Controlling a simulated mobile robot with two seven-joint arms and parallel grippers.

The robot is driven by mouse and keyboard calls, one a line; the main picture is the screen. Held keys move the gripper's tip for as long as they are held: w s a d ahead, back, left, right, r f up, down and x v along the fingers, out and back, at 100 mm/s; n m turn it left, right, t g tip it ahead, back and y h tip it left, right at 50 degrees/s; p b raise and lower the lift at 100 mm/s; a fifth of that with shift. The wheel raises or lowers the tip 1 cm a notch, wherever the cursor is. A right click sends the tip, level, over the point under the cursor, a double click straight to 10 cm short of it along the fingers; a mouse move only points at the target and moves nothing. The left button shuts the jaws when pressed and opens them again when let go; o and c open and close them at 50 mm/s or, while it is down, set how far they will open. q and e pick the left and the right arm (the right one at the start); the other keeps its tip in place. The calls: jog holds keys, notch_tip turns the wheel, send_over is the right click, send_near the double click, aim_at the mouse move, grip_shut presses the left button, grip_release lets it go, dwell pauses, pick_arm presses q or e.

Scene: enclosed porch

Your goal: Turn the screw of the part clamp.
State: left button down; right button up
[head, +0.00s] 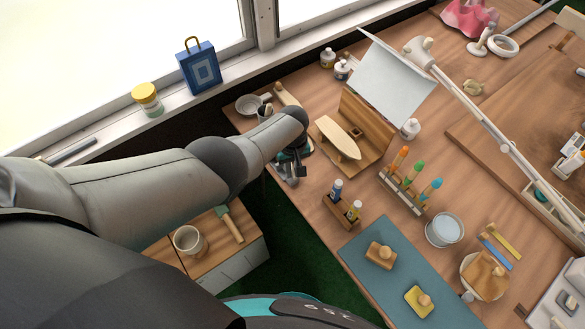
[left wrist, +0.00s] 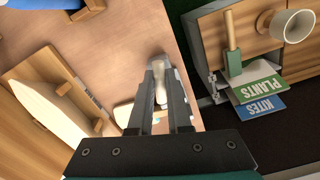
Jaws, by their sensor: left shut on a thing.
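My left gripper (head: 289,172) is low at the left edge of the workbench (head: 300,235), beside the wooden boat. In the left wrist view, its two dark fingers (left wrist: 161,84) are closed around a pale, rod-like piece, which I take for the screw (left wrist: 160,92) of the part clamp. The fingers and wrist hide most of it, and the rest of the clamp cannot be made out clearly. My right gripper is not in view.
The boat hull (head: 338,138) stands close to the right of my gripper. A low cabinet (head: 232,262) holds a mug (head: 188,239) and a trowel (head: 233,225). A blue mat (head: 365,240) lies at the front.

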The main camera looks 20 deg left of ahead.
aim_at(293, 170)
pick_arm(q)
jog(key=shift+w, duration=0.1)
dwell(0.4)
jog(key=c, duration=0.9)
grip_release()
jog(key=shift+r+p, duration=0.55)
jog(key=shift+r, duration=0.1)
jog(key=shift+r+p, duration=3.95)
jog(key=shift+r, duration=3.05)
